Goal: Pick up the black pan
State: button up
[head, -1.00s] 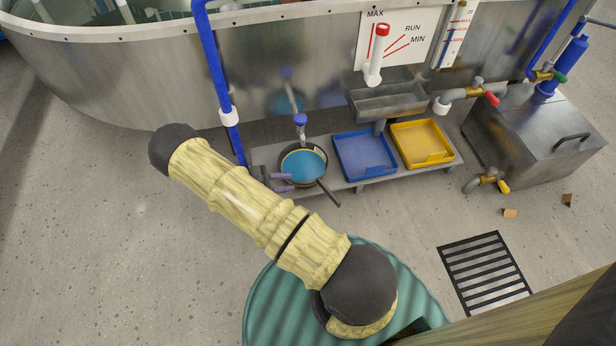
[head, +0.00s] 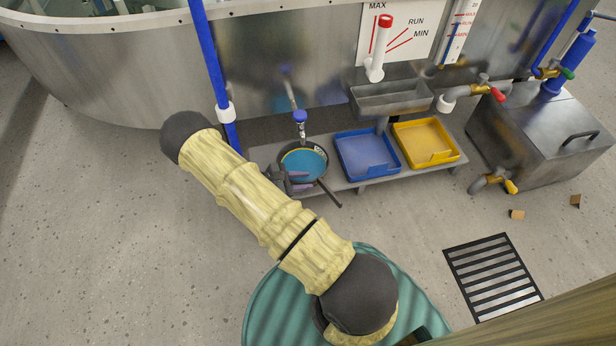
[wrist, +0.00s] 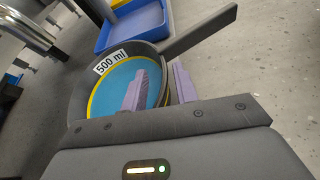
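The black pan (head: 325,161) sits on the low grey shelf under the blue tap, its handle pointing toward the lower right. Inside it is a blue surface with a yellow ring; the wrist view shows the pan (wrist: 78,92) with a "500 ml" label on its inner wall. My gripper (head: 302,181) is at the pan's near side, its purple fingers apart. In the wrist view my gripper (wrist: 160,88) has one finger over the pan's inside and the other outside the rim, with the pan wall between them. Whether either finger touches the wall cannot be told.
A blue tray (head: 379,172) and a yellow tray (head: 428,160) stand right of the pan on the shelf (head: 385,183). A blue tap (head: 300,117) hangs above the pan. A blue vertical pipe (head: 212,65) rises at the left. The floor in front holds a drain grate (head: 470,252).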

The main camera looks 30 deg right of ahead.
jog(key=shift+d+f, duration=0.15)
jog(key=shift+d, duration=0.2)
grip_shut()
